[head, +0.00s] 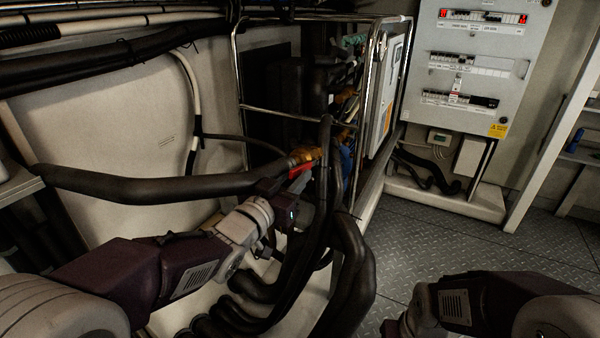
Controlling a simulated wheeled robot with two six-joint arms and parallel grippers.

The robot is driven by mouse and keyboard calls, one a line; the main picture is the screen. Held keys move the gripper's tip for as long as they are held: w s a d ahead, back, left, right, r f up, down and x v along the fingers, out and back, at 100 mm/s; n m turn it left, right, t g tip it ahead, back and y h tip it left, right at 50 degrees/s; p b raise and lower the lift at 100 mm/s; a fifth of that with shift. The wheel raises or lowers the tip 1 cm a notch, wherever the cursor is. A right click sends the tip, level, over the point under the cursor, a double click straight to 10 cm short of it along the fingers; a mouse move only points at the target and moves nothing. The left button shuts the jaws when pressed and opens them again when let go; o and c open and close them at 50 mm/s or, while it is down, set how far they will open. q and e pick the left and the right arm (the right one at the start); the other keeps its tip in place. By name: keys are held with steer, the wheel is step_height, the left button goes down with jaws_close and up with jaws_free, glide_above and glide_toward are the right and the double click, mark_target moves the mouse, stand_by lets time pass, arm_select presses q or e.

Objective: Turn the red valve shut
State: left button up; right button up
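The red valve (301,170) shows as a short red handle on a brass fitting (303,155), where a thick black hose meets the chiller frame. My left gripper (284,192) is just below and left of the red handle, close to it. Its fingers are dark against the black hoses, so I cannot tell whether they touch the handle or how far they are open. Upright black hoses partly hide the area to the right of the handle. My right gripper (393,326) is low at the bottom edge, far from the valve, and its fingers are not clear.
Thick black hoses (352,270) hang and coil right beside my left gripper. A metal tube frame (240,90) surrounds the chiller. A grey electrical cabinet (475,70) stands at the back right. The chequered metal floor (470,240) on the right is clear.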

mark_target(305, 167)
arm_select(q)
steer(key=shift+x, duration=1.4)
jaws_close()
